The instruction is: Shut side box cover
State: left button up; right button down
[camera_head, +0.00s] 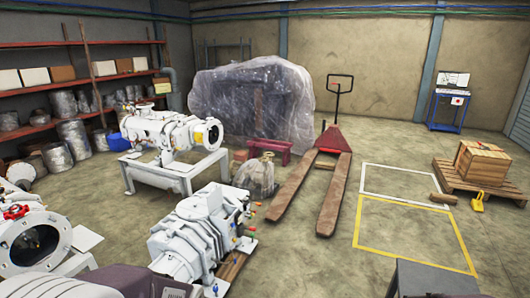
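I cannot pick out a side box or its cover with certainty. A dark grey box-like block (430,281) is cut off by the bottom edge at the right. I cannot tell whether it has a cover or is open. A white machine (185,240) with ribbed housing sits on a wooden base at bottom centre. Another white machine (35,240) with a round opening and a red handwheel (16,212) stands at the lower left. Neither of my grippers is in view.
A white pump (170,131) stands on a white frame. A red pallet jack (332,140) and a plastic-wrapped bulk (250,95) are behind. A wooden crate (481,161) is at right, near a blue cart (447,108). Floor inside the yellow outline (410,262) is clear.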

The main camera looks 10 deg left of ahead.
aim_at(214, 199)
jog(key=i+l+u, duration=0.15)
jog(key=i, duration=1.65)
jog(key=i+u, duration=0.25)
jog(key=u, duration=0.15)
jog(key=i+l+u, duration=0.1)
jog(key=i+u, duration=0.2)
jog(key=u, duration=0.15)
jog(key=i+l+u, duration=0.2)
jog(key=u, duration=0.2)
jog(key=i+l+u, duration=0.25)
jog(key=u, duration=0.2)
jog(key=i+l+u, duration=0.2)
jog(key=u, duration=0.15)
jog(key=i+l+u, duration=0.15)
jog(key=l+u, duration=0.2)
